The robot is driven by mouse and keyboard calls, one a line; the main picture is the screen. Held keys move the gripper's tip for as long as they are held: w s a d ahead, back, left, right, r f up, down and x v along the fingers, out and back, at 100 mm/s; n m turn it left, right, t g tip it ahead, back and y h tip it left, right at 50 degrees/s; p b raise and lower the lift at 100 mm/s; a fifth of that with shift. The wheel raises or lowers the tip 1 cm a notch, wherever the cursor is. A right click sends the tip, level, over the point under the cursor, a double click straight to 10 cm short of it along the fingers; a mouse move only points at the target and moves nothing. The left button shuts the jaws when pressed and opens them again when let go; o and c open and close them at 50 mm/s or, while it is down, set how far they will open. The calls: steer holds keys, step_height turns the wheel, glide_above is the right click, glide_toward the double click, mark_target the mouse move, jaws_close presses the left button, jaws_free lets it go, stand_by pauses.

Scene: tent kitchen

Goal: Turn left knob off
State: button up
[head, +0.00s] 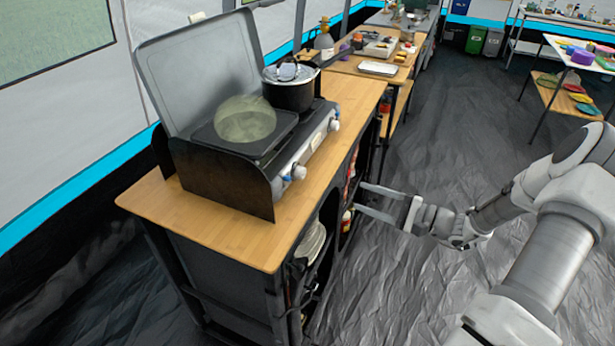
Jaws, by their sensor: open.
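A camp stove (316,135) with a raised grey lid (190,70) stands on a wooden counter. Its left knob (297,172) is white with some blue and sits at the near end of the front panel; its exact angle is too small to tell. A second knob (334,125) is at the far end. A hazy round shape, perhaps flame or glow, shows over the near burner (246,121). My gripper (363,198) is open and empty, right of the counter edge and below the knobs, its fingers pointing left toward the counter. It is apart from the left knob.
A dark pot (289,87) with a lid sits on the far burner. The wooden counter (230,228) has bare room at its near end. Shelves beneath hold plates (311,242). More tables with items stand behind; the floor (450,130) to the right is clear.

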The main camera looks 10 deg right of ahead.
glide_toward(304, 174)
steer(key=x, duration=0.9)
steer(key=shift+b, duration=0.3)
jaws_close()
